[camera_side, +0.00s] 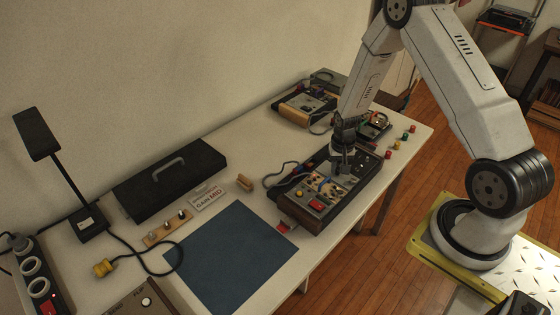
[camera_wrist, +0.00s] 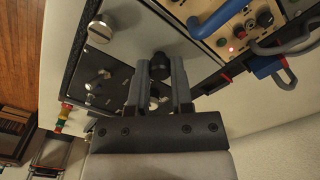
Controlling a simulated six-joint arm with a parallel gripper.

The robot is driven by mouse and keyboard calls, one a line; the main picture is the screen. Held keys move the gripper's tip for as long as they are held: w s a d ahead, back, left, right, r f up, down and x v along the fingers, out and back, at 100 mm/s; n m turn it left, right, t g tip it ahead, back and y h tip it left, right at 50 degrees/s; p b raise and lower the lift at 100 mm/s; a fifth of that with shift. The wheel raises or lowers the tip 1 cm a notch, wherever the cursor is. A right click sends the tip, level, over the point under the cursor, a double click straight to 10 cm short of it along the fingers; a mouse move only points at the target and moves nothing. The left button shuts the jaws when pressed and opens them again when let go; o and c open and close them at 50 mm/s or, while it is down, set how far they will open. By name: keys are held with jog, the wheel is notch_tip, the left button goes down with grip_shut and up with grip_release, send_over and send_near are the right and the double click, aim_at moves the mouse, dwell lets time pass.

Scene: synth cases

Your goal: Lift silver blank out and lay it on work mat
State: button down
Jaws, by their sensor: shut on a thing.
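The silver blank (camera_wrist: 150,28) shows in the wrist view as a smooth grey reflective panel in the synth case, with a round black knob (camera_wrist: 161,60) at its edge. My gripper (camera_wrist: 160,72) is shut on this knob, one finger on each side. In the side view my gripper (camera_side: 342,168) points down into the far part of the case (camera_side: 318,218); its fingers hide the blank there. I cannot tell whether the blank is clear of the case. The blue work mat (camera_side: 230,258) lies flat and bare to the left of the case.
A red tag (camera_side: 283,227) lies between case and mat. A sign (camera_side: 208,198), a wooden strip with knobs (camera_side: 167,228) and a black lidded case (camera_side: 170,180) stand behind the mat. A second synth case (camera_side: 305,105) is farther back. A blue cable (camera_wrist: 215,18) arches over the near modules.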

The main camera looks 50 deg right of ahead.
jog(key=shift+r, duration=0.9)
jog(key=s+a+r, duration=0.2)
jog(key=s+r, duration=0.3)
jog(key=s, duration=0.1)
jog(key=s+a+r, duration=0.2)
jog(key=s+r, duration=0.4)
jog(key=s, duration=0.1)
jog(key=shift+a, duration=0.3)
jog(key=shift+s+r, duration=0.1)
jog(key=shift+r, duration=0.2)
jog(key=shift+r, duration=0.35)
jog(key=shift+r, duration=1.1)
